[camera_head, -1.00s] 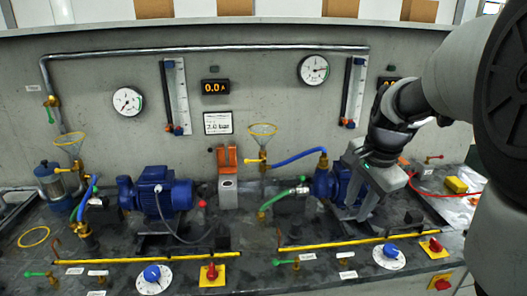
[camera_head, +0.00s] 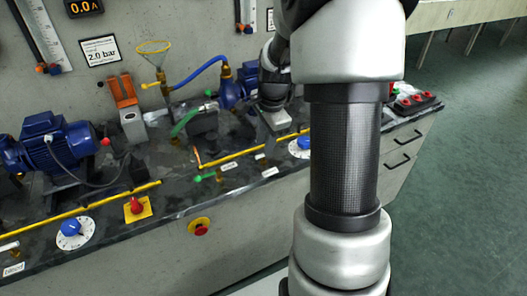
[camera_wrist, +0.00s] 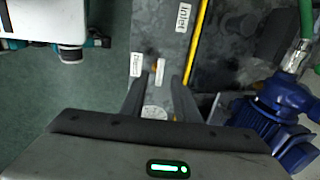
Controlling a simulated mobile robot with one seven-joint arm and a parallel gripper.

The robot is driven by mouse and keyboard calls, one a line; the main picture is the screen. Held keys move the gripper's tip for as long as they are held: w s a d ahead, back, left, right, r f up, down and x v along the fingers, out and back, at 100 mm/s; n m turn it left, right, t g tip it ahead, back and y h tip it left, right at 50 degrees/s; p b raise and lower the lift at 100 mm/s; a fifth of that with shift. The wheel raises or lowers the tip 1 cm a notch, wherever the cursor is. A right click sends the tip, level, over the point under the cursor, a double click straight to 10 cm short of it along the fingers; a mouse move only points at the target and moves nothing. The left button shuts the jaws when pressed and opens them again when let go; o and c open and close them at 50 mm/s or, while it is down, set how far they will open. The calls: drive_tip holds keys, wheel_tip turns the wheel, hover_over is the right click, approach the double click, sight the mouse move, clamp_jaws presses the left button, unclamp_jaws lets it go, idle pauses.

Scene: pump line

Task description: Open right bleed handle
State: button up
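The right bleed handle cannot be named for certain, as the small labels are hard to read.
The right blue pump (camera_wrist: 268,130) is close to the right of my gripper in the wrist view. A yellow pipe (camera_wrist: 198,42) runs along the bench. Green floor lies beyond the bench.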

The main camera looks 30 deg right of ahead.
drive_tip(key=shift+w+f, duration=0.2)
drive_tip(key=shift+f, duration=0.65)
drive_tip(key=shift+w+f, duration=0.15)
drive_tip(key=shift+f, duration=0.65)
clamp_jaws()
